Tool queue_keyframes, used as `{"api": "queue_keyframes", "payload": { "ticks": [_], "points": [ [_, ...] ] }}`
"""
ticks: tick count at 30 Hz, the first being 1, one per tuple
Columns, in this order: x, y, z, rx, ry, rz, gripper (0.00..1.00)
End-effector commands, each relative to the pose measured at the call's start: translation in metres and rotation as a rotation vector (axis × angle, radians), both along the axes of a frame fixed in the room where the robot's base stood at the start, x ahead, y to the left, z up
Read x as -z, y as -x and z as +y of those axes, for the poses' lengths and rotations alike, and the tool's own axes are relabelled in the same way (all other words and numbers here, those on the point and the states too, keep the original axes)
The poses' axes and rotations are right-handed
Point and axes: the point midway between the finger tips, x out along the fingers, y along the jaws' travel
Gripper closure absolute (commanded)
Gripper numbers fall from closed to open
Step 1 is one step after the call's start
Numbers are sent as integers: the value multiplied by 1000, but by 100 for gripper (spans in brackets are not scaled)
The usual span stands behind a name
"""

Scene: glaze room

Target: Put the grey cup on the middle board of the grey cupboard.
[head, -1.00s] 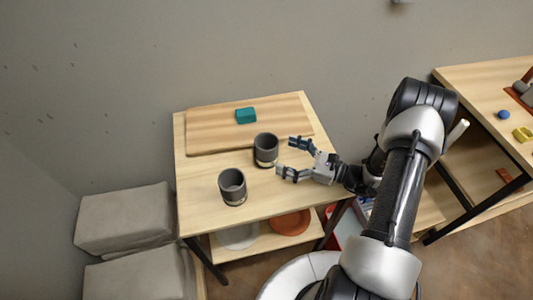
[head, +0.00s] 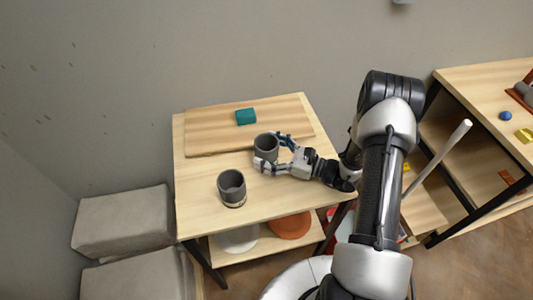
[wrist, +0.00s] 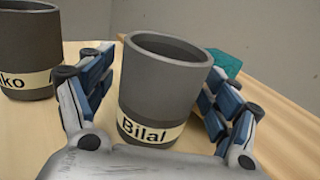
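Two grey cups stand upright on the wooden table. One grey cup (head: 266,147), labelled "Bilal", also fills the middle of the wrist view (wrist: 160,90). The other grey cup (head: 232,187) is nearer the front edge; at the left of the wrist view (wrist: 28,45) its label is cut off and reads "ko". My gripper (head: 272,152) is open around the Bilal cup, one finger on each side. In the wrist view a small gap shows on the left, and the right finger is very close to the cup wall. The grey cupboard is not in view.
A wooden board (head: 205,133) with a teal block (head: 246,117) lies behind the cups. The table's lower shelf holds a white plate (head: 238,240) and an orange plate (head: 290,226). Another table (head: 485,90) with small items stands right. Grey cushioned blocks (head: 122,215) stand left.

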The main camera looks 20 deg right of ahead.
Motion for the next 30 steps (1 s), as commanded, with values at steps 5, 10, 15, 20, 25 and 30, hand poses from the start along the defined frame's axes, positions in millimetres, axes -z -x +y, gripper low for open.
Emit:
{"api": "queue_keyframes", "payload": {
  "ticks": [5,10,15,20,25,30],
  "points": [
    [0,0,0,0,0,0,34],
    [0,0,0,0,0,0,45],
    [0,0,0,0,0,0,56],
    [0,0,0,0,0,0,67],
    [0,0,0,0,-1,-1,74],
    [-3,0,0,0,0,-1,74]
  ]
}}
